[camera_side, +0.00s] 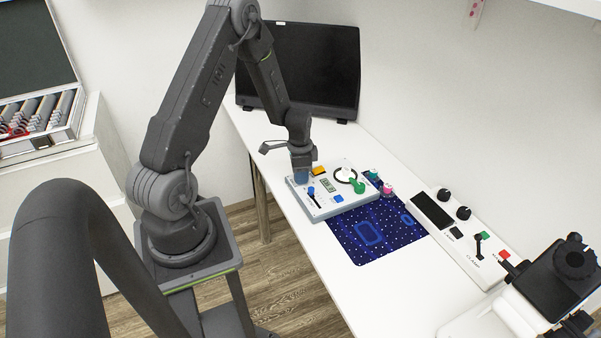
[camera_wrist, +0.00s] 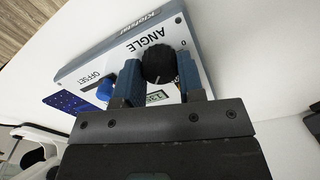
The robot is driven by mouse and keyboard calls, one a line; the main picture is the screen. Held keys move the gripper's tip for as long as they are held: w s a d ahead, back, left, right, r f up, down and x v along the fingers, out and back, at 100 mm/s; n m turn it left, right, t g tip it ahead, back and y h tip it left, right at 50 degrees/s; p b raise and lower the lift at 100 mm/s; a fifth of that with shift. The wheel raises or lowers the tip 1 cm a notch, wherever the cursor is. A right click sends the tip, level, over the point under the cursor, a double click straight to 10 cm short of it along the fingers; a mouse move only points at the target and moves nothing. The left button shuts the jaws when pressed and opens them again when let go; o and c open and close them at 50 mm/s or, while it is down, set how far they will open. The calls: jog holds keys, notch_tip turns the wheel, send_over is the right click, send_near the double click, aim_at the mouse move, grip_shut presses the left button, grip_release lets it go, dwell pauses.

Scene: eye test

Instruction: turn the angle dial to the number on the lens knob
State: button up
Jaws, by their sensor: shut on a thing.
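The angle dial (camera_wrist: 158,66) is a round black knob with a white pointer line, on a light panel (camera_wrist: 212,50) marked ANGLE in the wrist view. My gripper (camera_wrist: 158,70) has its blue fingers on either side of the dial and is shut on it. A small green display (camera_wrist: 160,97) shows between the fingers, partly covered; its digits are not surely legible. In the side view my gripper (camera_side: 302,174) is down at the left end of the panel box (camera_side: 325,208), and the dial is hidden there. I cannot make out the lens knob or its number.
A blue knob marked OFFSET (camera_wrist: 104,91) is beside the left finger. A blue mat (camera_side: 378,240), a control box (camera_side: 460,238) with black knobs and a black device (camera_side: 565,270) stand farther right. A monitor (camera_side: 305,70) stands behind.

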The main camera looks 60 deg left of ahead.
dwell(0.4)
jog(key=o, duration=0.9)
notch_tip(320, 180, up, 14)
jog(key=shift+a+f, duration=0.1)
jog(key=d+r+t, duration=0.1)
jog(key=d+r, duration=0.7)
jog(key=s+d+r+n+t, duration=0.1)
jog(key=s+d+r, duration=0.2)
jog(key=s+d, duration=0.1)
jog(key=s+d+r+n+t, duration=0.1)
jog(key=s+d+r+t, duration=0.1)
jog(key=s+d, duration=0.3)
jog(key=s+d+r+n+t, duration=0.1)
jog(key=s+d+r, duration=0.3)
jog(key=d, duration=0.3)
jog(key=shift+s+r, duration=0.15)
jog(key=shift+s, duration=0.25)
